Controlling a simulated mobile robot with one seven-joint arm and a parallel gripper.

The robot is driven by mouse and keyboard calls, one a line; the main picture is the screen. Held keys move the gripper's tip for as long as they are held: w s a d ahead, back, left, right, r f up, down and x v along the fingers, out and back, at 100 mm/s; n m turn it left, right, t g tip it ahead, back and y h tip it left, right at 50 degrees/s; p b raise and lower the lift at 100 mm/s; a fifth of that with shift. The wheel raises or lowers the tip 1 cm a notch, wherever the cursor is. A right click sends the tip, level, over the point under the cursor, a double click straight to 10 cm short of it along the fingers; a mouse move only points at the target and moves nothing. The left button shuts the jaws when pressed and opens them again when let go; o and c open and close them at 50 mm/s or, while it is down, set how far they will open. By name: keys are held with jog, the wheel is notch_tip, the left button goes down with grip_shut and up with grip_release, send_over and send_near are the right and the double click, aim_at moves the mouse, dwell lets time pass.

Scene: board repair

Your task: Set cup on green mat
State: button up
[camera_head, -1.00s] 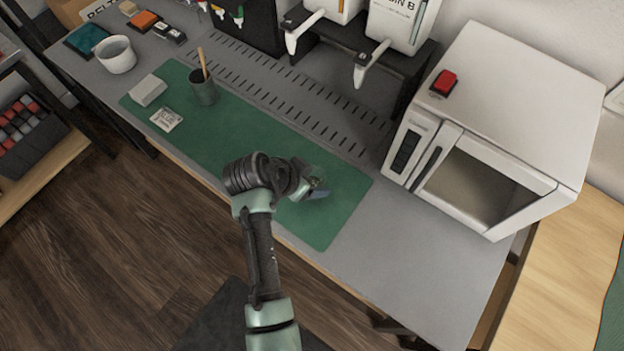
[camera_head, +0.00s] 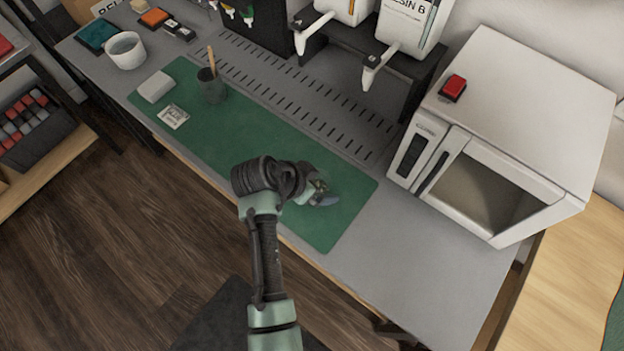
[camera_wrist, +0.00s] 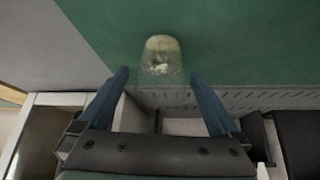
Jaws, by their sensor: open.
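A small clear cup (camera_wrist: 161,58) with some pale matter in it shows against the green mat (camera_wrist: 235,40) in the wrist view. It lies just ahead of and between my gripper's (camera_wrist: 159,74) two spread fingers, with a gap on each side. In the head view the green mat (camera_head: 240,135) lies along the bench, and my gripper (camera_head: 323,198) is low over its right end. The clear cup is hard to make out there, largely hidden by my gripper. I cannot tell whether its base rests flat on the mat.
A dark cup with a stick (camera_head: 212,90), a pale block (camera_head: 155,87) and a label packet (camera_head: 173,116) sit on the mat's left part. A white microwave-like oven (camera_head: 530,110) stands to the right. The grey bench between mat and oven is clear.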

jog(key=v, duration=1.2)
jog(key=w+r+n+t+y, duration=0.1)
jog(key=w+r+t, duration=0.3)
jog(key=r, duration=0.6)
jog(key=w+r+n+t+y, duration=0.2)
jog(key=w+r+t, duration=0.15)
jog(key=r, duration=0.55)
jog(key=w+r+n+t+y, duration=0.1)
jog(key=w+r+t, duration=0.3)
jog(key=r, duration=0.6)
jog(key=s+d+r+n+t, duration=0.1)
jog(key=s+r+t, duration=0.2)
jog(key=r, duration=0.7)
jog(key=s+d+r+n+t, duration=0.2)
jog(key=s+r+t, duration=0.2)
jog(key=r, duration=0.6)
jog(key=s+d+r+n+t, duration=0.1)
jog(key=s+r+n+t, duration=0.1)
jog(key=s+r+t, duration=0.2)
jog(key=s+r, duration=0.3)
jog(key=r, duration=0.3)
jog(key=shift+d+y+p, duration=0.35)
jog(key=shift+y+p, duration=0.05)
jog(key=shift+s+r, duration=0.1)
jog(key=shift+r, duration=0.05)
